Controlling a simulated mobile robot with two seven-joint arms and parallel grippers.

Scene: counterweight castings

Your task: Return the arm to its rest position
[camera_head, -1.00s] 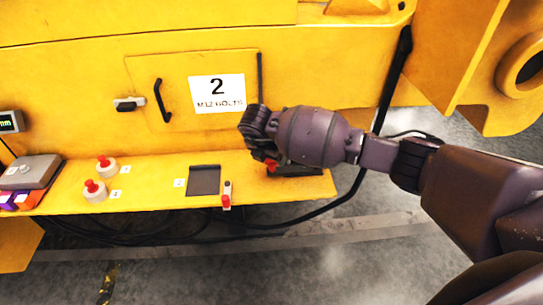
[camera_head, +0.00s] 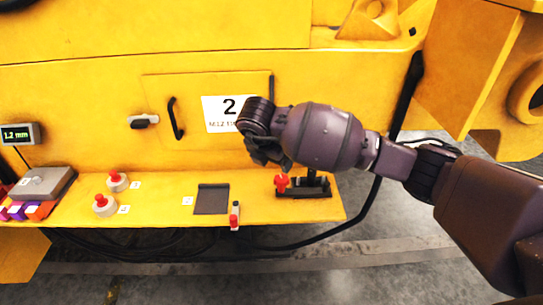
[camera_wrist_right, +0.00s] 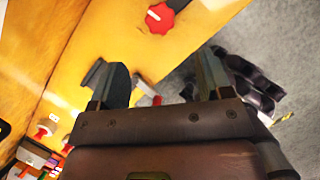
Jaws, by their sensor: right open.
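My right arm comes in from the right in the head view. Its gripper (camera_head: 268,155) hangs above the yellow shelf, in front of the lower right part of the "2" label (camera_head: 228,108). In the right wrist view the two fingers (camera_wrist_right: 163,85) stand apart with nothing held between them. Beyond them are the yellow shelf and grey floor. A black fixture with a red knob (camera_head: 282,183) stands on the shelf below and to the right of the gripper, apart from it. The red knob also shows at the top of the right wrist view (camera_wrist_right: 160,17). My left gripper is not in view.
The yellow shelf (camera_head: 155,208) carries red-topped white pieces (camera_head: 104,205), a dark pad (camera_head: 211,199), a small red-and-white item (camera_head: 234,215) and a grey box (camera_head: 45,183). A display (camera_head: 20,134) reads 1.2 mm. A black hose (camera_head: 402,95) runs down at right. Grey floor lies in front.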

